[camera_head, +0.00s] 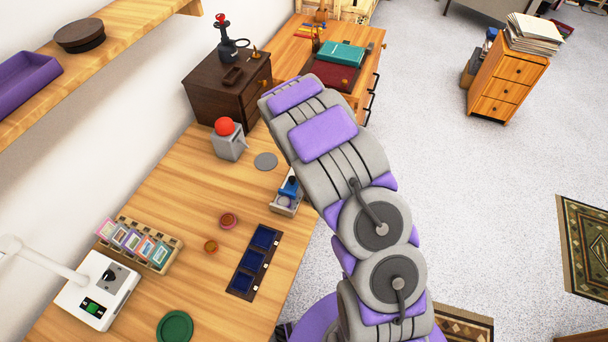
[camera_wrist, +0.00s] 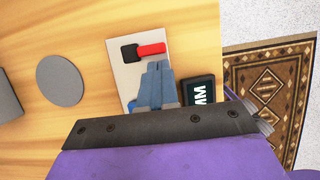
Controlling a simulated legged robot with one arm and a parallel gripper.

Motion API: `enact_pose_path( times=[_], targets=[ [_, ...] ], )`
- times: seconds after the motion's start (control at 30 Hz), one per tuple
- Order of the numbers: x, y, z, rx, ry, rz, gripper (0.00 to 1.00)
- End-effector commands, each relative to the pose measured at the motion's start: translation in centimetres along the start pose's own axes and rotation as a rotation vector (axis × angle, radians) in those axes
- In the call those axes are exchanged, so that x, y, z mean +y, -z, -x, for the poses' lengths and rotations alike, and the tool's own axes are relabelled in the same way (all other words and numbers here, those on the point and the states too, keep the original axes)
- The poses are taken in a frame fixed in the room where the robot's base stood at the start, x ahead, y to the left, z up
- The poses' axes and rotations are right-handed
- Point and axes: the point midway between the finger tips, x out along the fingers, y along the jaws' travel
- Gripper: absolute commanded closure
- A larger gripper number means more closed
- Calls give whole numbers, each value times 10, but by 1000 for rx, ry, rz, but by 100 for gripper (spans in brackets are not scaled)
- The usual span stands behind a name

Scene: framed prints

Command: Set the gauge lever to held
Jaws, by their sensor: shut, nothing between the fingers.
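In the wrist view, the gauge is a pale plate (camera_wrist: 128,67) on the wooden table with a black block and a red lever (camera_wrist: 151,48) near its far end. The red lever lies sideways, pointing right. A black display (camera_wrist: 198,92) with white marks is at its right, and a bit of blue (camera_wrist: 132,105) shows beside my fingers. My gripper (camera_wrist: 156,66) is shut and empty, its tips over the plate just short of the lever. I cannot tell whether they touch. In the head view my arm mostly hides this spot; a small grey unit with a blue part (camera_head: 289,187) shows beside it.
A grey disc (camera_head: 265,161) and a grey box with a red button (camera_head: 225,126) stand nearby. A dark tray with blue compartments (camera_head: 254,260) lies in front. A dark brown cabinet (camera_head: 226,88) stands behind. The table's right edge is close to the gauge, with open floor beyond.

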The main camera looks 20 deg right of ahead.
Motion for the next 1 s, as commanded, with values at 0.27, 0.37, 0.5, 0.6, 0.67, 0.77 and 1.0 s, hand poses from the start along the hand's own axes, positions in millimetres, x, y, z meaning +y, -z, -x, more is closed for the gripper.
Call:
enact_pose_path(
  times=[0.27, 0.37, 0.5, 0.6, 0.67, 0.77, 1.0],
  targets=[
    [0, -4, -1, -1, 0, 1, 100],
    [0, -4, -1, 0, 0, 1, 100],
    [-1, -4, 0, 0, -1, 4, 100],
    [-3, -6, 0, 1, -3, 13, 100],
    [-6, -7, 0, 2, -6, 21, 100],
    [-8, -8, -1, 1, -10, 32, 100],
    [-11, -10, -2, 1, -20, 52, 100]
  ],
)
